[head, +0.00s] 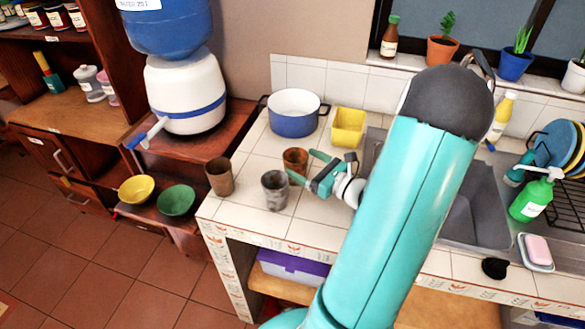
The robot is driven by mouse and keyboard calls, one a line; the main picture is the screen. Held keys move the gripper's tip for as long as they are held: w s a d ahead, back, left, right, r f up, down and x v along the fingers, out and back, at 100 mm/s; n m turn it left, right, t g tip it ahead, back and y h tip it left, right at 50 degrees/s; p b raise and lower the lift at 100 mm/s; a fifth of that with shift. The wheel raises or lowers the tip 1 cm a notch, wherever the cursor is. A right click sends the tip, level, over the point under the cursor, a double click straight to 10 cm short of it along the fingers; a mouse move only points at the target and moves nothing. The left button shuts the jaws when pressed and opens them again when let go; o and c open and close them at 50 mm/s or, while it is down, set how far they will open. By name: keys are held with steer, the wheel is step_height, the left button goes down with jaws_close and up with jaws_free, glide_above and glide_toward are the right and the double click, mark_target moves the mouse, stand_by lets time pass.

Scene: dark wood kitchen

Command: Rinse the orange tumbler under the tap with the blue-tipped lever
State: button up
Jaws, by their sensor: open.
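The orange tumbler (295,161), brownish orange and worn, stands upright on the white tiled counter. My gripper (306,167) is open, with its teal fingers pointing left at the tumbler's right side. I cannot tell whether they touch it. A white spigot with a blue end (135,142) sticks out of the water dispenser on the left. A grey curved pipe (480,62) shows behind my arm, and a small blue tip (491,147) shows by the sink (475,215). My arm hides most of the sink and whatever joins these two.
A grey tumbler (275,190) stands close in front of the orange one, and a brown tumbler (219,177) is further left. A blue-white pot (294,113) and yellow tub (348,127) stand behind. A green bottle (533,198) and dish rack are right of the sink.

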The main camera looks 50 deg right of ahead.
mark_target(287, 156)
steer(key=w, duration=0.2)
steer(key=w+a, duration=0.1)
steer(key=w, duration=0.2)
steer(key=shift+a+f, duration=0.1)
steer(key=shift+f, duration=0.05)
steer(key=c, duration=1.2)
steer(key=shift+o, duration=0.2)
